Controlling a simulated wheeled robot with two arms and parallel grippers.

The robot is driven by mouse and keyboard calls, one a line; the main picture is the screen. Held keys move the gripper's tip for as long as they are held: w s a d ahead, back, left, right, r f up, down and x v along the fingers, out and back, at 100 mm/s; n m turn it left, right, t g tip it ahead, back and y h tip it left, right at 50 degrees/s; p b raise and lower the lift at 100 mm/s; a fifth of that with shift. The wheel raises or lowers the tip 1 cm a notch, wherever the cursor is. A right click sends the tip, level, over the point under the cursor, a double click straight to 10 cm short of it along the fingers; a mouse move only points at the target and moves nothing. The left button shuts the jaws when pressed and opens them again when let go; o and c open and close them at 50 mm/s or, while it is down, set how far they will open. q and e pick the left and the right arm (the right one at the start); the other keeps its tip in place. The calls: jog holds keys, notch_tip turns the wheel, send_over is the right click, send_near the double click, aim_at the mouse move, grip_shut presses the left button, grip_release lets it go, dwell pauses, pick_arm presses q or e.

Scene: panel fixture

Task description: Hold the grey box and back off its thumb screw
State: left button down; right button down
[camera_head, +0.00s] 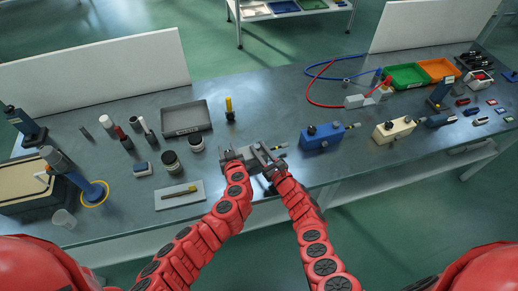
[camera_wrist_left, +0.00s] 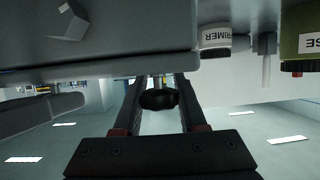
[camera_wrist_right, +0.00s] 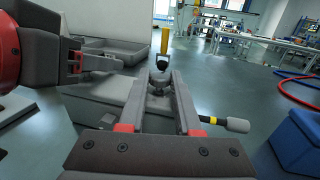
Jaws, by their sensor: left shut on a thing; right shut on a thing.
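The grey box (camera_head: 242,158) lies on the bench between my two grippers and is partly hidden by them. Its body shows in the right wrist view (camera_wrist_right: 105,92). My left gripper (camera_head: 230,155) is at its left part. In the left wrist view, which is upside down, a black thumb screw (camera_wrist_left: 158,99) with a bright stem sits between the left fingers, which appear shut on it. My right gripper (camera_head: 262,152) is shut on a grey upright piece on top of the box, seen between its fingers in the right wrist view (camera_wrist_right: 158,85). The exact contacts are partly hidden.
A blue box (camera_head: 322,139) and a cream box (camera_head: 394,131) stand to the right. A grey tray (camera_head: 187,131), a yellow-handled tool (camera_head: 229,105) and black-lidded jars (camera_head: 170,160) stand behind and left. A plate with a brass-coloured part (camera_head: 180,202) lies at left front.

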jog(key=shift+s+a+f+n+g+y, duration=0.2)
jog(key=shift+s+f+n+g+y, duration=0.2)
jog(key=shift+n+g+y, duration=0.35)
jog(key=shift+f+n+g+y, duration=0.15)
jog(key=shift+n+g+y, duration=0.5)
jog(key=shift+y, duration=0.2)
jog(key=shift+w+d+r+y, duration=0.3)
jog(key=shift+w+r, duration=0.15)
jog(key=shift+w, duration=0.1)
jog(key=shift+a+r, duration=0.1)
jog(key=shift+r, duration=0.05)
jog(key=c, duration=0.6)
grip_release()
jog(key=shift+d, duration=0.2)
